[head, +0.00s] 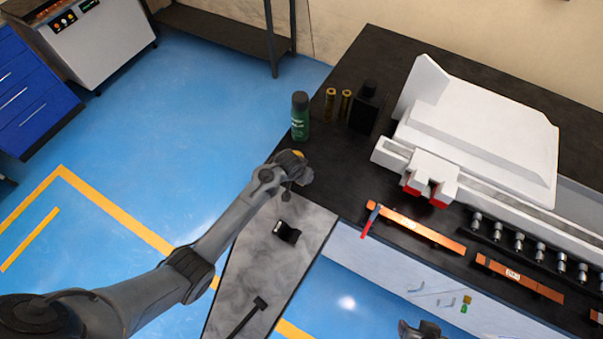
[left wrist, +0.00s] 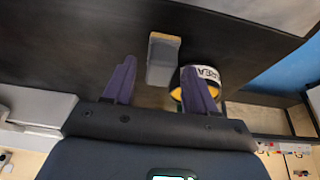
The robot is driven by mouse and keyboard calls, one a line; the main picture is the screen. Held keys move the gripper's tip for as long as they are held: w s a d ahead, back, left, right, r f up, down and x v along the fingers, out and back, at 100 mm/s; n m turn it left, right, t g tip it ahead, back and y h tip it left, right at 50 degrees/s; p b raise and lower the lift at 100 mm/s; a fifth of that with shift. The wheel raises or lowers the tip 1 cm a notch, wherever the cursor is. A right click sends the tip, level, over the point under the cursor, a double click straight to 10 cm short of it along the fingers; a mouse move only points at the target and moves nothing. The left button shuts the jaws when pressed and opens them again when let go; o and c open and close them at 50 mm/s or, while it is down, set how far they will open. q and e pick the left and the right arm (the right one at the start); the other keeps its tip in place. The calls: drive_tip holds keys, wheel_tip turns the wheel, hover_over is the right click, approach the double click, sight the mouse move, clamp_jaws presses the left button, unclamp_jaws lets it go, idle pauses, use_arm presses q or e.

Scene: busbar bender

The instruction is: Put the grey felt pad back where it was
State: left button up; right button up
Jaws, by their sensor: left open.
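A small grey block with a tan-yellow end (left wrist: 163,60), which looks like the grey felt pad, lies on a dark surface in the left wrist view. My left gripper (left wrist: 159,66) is open, with its fingers on either side of the block and a gap to each. In the head view my left gripper (head: 292,182) is over the near-left corner of the black bench; the arm hides its fingers, and I cannot pick out the pad there. A part of my right gripper (head: 422,330) shows at the bottom edge; its jaws are not clear.
A roll with a white lettered label (left wrist: 207,73) sits by the right finger. A green bottle (head: 300,116), brass cylinders (head: 330,104) and a black bottle (head: 366,106) stand behind my left gripper. A black clip-like piece (head: 287,232) lies on the grey slab (head: 262,262).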

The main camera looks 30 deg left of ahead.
use_arm(q)
drive_tip(key=v, duration=1.2)
drive_tip(key=s, duration=1.2)
drive_tip(key=shift+s+a+f+m+g, duration=0.3)
drive_tip(key=shift+s+f+m, duration=0.05)
drive_tip(key=shift+f+m, duration=0.05)
drive_tip(key=o, duration=0.3)
drive_tip(key=shift+m, duration=0.4)
drive_tip(key=s+r, duration=0.1)
drive_tip(key=s, duration=0.3)
drive_tip(key=s+r, duration=0.1)
drive_tip(key=s, duration=0.3)
drive_tip(key=s+d+r, duration=0.1)
drive_tip(key=s, duration=0.3)
drive_tip(key=shift+s+r, duration=0.3)
drive_tip(key=shift+o, duration=0.9)
drive_tip(key=shift+s+r, duration=0.15)
drive_tip(key=shift+s, duration=0.1)
